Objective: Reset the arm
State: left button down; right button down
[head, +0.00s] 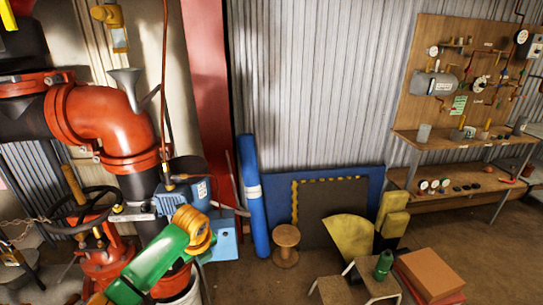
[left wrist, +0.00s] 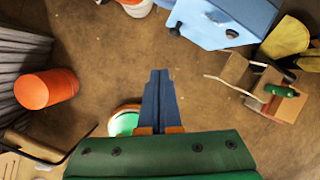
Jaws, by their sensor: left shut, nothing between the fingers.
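My left arm, green with a yellow-orange joint, reaches in from the bottom left of the head view, in front of the red pipework. Its fingers cannot be made out there. In the left wrist view my left gripper (left wrist: 158,75) shows its two blue-grey fingers together, shut and empty, above the brown floor. A round orange-rimmed thing with a green inside (left wrist: 124,122) shows just left of the fingers, partly hidden by the green gripper body. My right gripper is in neither view.
Red pipework (head: 100,115) with a handwheel (head: 85,212) and a blue motor (head: 180,195) crowd the left. A wooden spool (head: 286,245), a rolled blue mat (head: 253,200) and an orange-brown box (head: 430,272) stand on the floor. A workbench (head: 450,147) is at right.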

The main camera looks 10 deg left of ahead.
pick_arm(q)
jog(key=s+d+f+n, duration=0.1)
jog(key=s+f+n, duration=0.3)
jog(key=f, duration=0.4)
jog(key=s+d+f+n+g+h, duration=0.1)
jog(key=s+f+n, duration=0.3)
jog(key=f, duration=0.5)
jog(key=s+d+f+n, duration=0.1)
jog(key=s+f+n, duration=0.35)
jog(key=f, duration=0.35)
jog(key=s+d+f+n, duration=0.1)
jog(key=s+f+n, duration=0.2)
jog(key=s, duration=0.6)
jog(key=s+d+f+n+g, duration=0.1)
jog(key=s+f+n, duration=0.3)
jog(key=s, duration=0.6)
jog(key=s+d+f+n+h, duration=0.1)
jog(key=s+d+f+n, duration=0.1)
jog(key=s, duration=0.7)
jog(key=shift+s+f+n+g, duration=0.2)
jog(key=shift+f+n+g, duration=0.1)
jog(key=shift+f+n, duration=0.6)
jog(key=shift+a, duration=0.1)
